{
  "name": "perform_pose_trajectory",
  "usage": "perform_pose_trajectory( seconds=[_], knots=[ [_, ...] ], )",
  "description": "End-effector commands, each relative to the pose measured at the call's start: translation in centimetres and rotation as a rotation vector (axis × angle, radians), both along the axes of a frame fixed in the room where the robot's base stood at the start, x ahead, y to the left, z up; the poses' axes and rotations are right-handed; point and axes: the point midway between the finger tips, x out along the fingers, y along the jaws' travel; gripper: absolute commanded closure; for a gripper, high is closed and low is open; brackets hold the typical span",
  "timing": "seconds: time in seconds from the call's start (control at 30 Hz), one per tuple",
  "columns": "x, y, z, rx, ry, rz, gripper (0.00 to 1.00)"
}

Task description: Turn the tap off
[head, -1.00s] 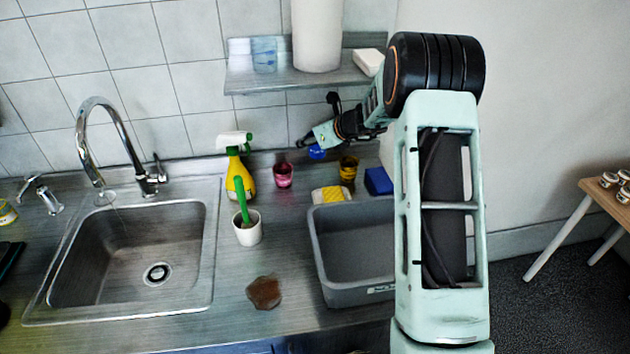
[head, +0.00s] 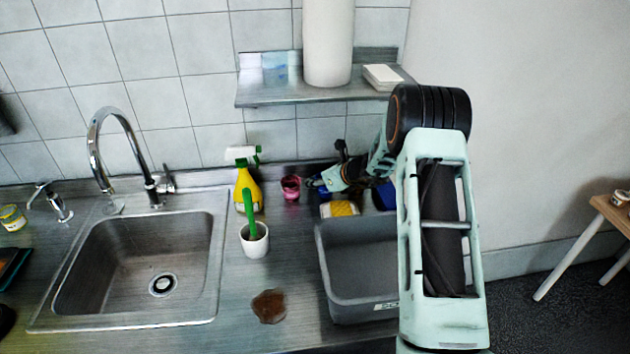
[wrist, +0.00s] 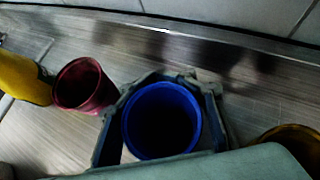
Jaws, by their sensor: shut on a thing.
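The chrome tap (head: 95,150) arches over the steel sink (head: 75,290) at the left in the head view. Its side lever (head: 168,183) sits at the right of the tap's base. I cannot tell clearly whether water runs from the spout. My gripper (wrist: 162,120) is far to the right of the tap, by the wall behind the grey tub. It is shut on a blue cup (wrist: 127,125), with a finger on each side of it. The cup is upright with its open top toward the wrist camera. In the head view my arm mostly hides the cup.
A dark pink cup (wrist: 84,86) stands close left of my gripper, and a yellow cup (wrist: 295,142) to its right. A yellow spray bottle (head: 246,190) and a white pot (head: 255,243) stand between sink and grey tub (head: 350,310). A shelf (head: 310,95) hangs above.

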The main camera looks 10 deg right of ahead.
Motion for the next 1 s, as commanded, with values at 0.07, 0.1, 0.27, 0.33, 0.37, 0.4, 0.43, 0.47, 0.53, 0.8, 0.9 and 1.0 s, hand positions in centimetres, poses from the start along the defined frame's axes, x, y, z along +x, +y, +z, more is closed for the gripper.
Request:
perform_pose_trajectory(
  seconds=[0.07, 0.1, 0.27, 0.33, 0.37, 0.4, 0.43, 0.47, 0.53, 0.8, 0.9, 1.0],
  knots=[
    [0.02, 0.00, 0.05, 0.001, -0.001, 0.000, 0.82],
    [0.02, 0.00, 0.07, 0.001, -0.001, 0.000, 0.82],
    [0.00, -0.01, -0.34, 0.001, 0.000, -0.001, 0.82],
    [0.01, -0.01, -0.51, 0.001, 0.000, -0.001, 0.82],
    [0.01, -0.01, -0.58, 0.001, 0.000, -0.001, 0.82],
    [0.01, -0.01, -0.67, 0.001, 0.000, -0.001, 0.82],
    [0.01, -0.01, -0.74, 0.001, 0.000, -0.001, 0.82],
    [0.01, -0.01, -0.81, 0.001, 0.000, -0.001, 0.82],
    [0.00, 0.00, -0.68, 0.001, 0.000, -0.001, 0.65],
    [-0.01, 0.00, -0.67, 0.001, 0.000, -0.001, 0.43],
    [-0.01, 0.00, -0.67, 0.001, 0.000, -0.001, 0.43],
    [0.00, 0.01, -0.64, 0.001, 0.000, -0.001, 0.43]
  ],
)
